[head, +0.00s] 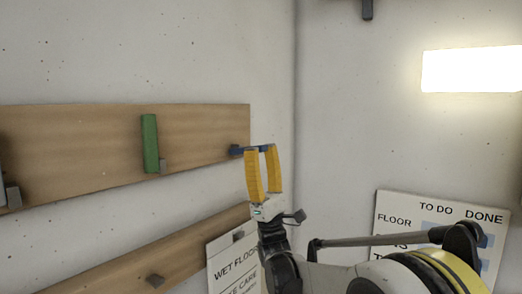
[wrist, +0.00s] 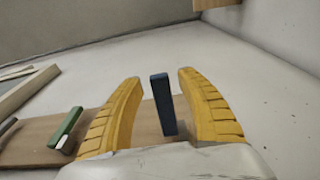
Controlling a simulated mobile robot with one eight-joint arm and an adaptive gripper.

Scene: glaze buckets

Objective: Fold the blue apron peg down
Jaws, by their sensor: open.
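The blue apron peg (head: 237,150) is at the right end of the upper wooden board in the head view. It looks like a bar sticking out roughly level from the board, passing between my gripper's fingers. In the wrist view the dark blue peg (wrist: 163,100) stands between the two yellow fingers, with visible gaps on both sides. My gripper (head: 261,150) is open around the peg, its fingers pointing up in the head view.
A green peg (head: 150,143) stands upright against the upper board (head: 85,140), left of the blue one. A wet-floor sign (head: 235,262) and a to-do board (head: 400,215) are nearby. The wall corner is just right.

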